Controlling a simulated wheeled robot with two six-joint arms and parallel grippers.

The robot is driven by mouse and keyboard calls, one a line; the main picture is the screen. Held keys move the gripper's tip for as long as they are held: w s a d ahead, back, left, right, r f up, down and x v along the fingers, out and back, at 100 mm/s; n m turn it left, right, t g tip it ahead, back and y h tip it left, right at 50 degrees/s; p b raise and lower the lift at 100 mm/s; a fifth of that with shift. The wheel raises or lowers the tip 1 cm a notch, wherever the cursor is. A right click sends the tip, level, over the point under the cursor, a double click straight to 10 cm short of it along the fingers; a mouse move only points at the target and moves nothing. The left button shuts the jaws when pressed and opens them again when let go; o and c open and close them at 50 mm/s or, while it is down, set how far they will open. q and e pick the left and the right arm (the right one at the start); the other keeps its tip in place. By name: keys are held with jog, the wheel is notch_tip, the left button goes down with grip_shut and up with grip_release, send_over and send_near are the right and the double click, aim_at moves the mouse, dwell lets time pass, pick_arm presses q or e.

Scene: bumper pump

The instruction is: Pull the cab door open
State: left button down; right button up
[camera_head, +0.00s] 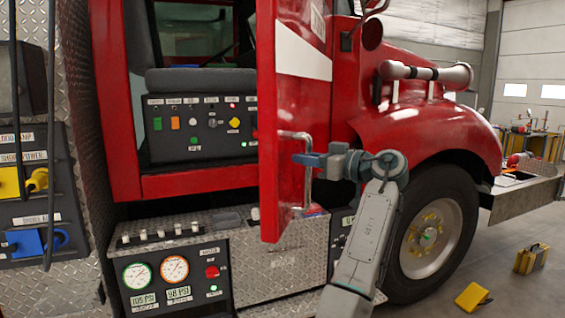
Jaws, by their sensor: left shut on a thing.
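The red cab door (293,105) with a white stripe stands swung out from the cab, and the cab opening (200,100) shows to its left. A silver vertical bar handle (307,190) is on the door's face. My left gripper (308,160) is shut on the upper part of the handle, with its blue-grey fingers at the bar. Its arm reaches up from the bottom of the view. My right gripper is not in view.
A panel with gauges (157,272) and a diamond-plate step (180,228) lie below the cab opening. The red fender (430,130) and front wheel (433,232) are to the right. A yellow case (531,258) and a yellow wedge (472,297) lie on the floor at the right.

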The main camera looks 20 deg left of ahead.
pick_arm(q)
jog(key=d, duration=0.2)
jog(key=shift+w+d+r, duration=0.15)
jog(key=shift+w+d, duration=0.15)
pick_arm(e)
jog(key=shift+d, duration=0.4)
pick_arm(q)
jog(key=c, duration=1.3)
grip_release()
jog(key=shift+c, duration=0.2)
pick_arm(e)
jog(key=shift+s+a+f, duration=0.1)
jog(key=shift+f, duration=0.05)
